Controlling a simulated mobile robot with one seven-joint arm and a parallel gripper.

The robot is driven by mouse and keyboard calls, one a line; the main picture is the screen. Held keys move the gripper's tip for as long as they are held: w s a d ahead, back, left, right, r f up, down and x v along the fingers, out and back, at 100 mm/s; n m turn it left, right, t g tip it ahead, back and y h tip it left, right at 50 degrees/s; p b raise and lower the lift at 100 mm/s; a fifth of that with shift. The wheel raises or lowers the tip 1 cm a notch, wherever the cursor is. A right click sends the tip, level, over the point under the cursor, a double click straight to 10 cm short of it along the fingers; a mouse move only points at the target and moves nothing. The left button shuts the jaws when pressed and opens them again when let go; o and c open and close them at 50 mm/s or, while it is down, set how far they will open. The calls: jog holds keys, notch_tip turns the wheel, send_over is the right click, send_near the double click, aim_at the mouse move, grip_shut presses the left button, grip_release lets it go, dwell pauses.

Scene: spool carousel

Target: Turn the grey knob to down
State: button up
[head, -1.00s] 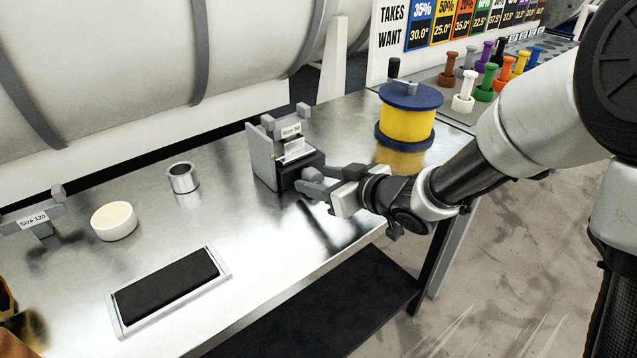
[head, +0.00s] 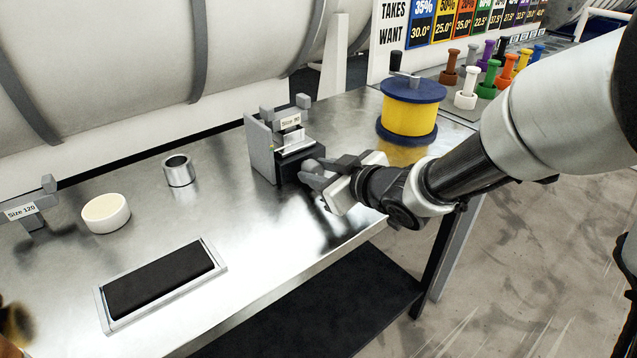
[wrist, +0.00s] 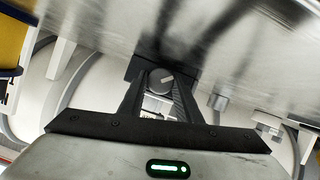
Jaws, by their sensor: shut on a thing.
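The grey knob (head: 311,166) is on the front of the black base of the grey fixture marked "Size 90" (head: 262,148). In the wrist view the round face of the knob (wrist: 160,79) sits between the two fingertips, with a pale line across it. My gripper (head: 321,175) is shut on the knob; it also shows in the wrist view (wrist: 160,90). Which way the knob is set is hard to tell, as the fingers cover part of it.
A yellow and blue spool (head: 409,116) stands behind my gripper, to the right. A metal ring (head: 179,171), a cream disc (head: 106,214), a black pad in a frame (head: 160,283) and a "Size 120" fixture (head: 31,211) are to the left on the metal table (head: 245,225).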

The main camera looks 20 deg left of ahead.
jog(key=shift+s+n, duration=0.1)
jog(key=shift+n, duration=0.2)
jog(key=o, duration=1.1)
jog(key=shift+c, duration=0.2)
jog(key=p+v, duration=0.4)
jog(key=v, duration=1)
jog(key=shift+s+d+r, duration=0.2)
jog(key=shift+s+d, duration=0.05)
jog(key=shift+s+d+f+t+b, duration=0.2)
jog(key=shift+d+t+b, duration=0.1)
jog(key=shift+b, duration=0.65)
jog(key=shift+s+d+r+b, duration=0.5)
jog(key=shift+d+r+b, duration=0.1)
jog(key=shift+d+b, duration=0.15)
